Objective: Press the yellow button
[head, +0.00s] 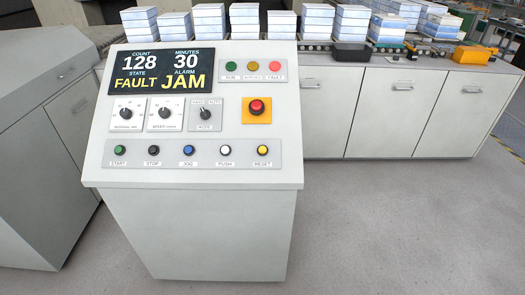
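The yellow button (262,150) is the rightmost in the bottom row of buttons on the sloped control panel (240,105), above a label that reads RESET. To its left in the same row are a white button (225,150), a blue one (188,150), a black one (153,150) and a green one (119,150). A yellow indicator lamp (252,65) sits higher on the panel, between a green and a red lamp. Neither of my grippers is in view. Nothing covers the yellow button.
A red emergency-stop button (257,107) on a yellow plate sits above the yellow button. The display (161,67) reads FAULT and JAM. Three knobs sit below it. Grey cabinets (400,110) stand behind, with stacked white-blue boxes (353,23) beyond. The floor (400,220) at right is clear.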

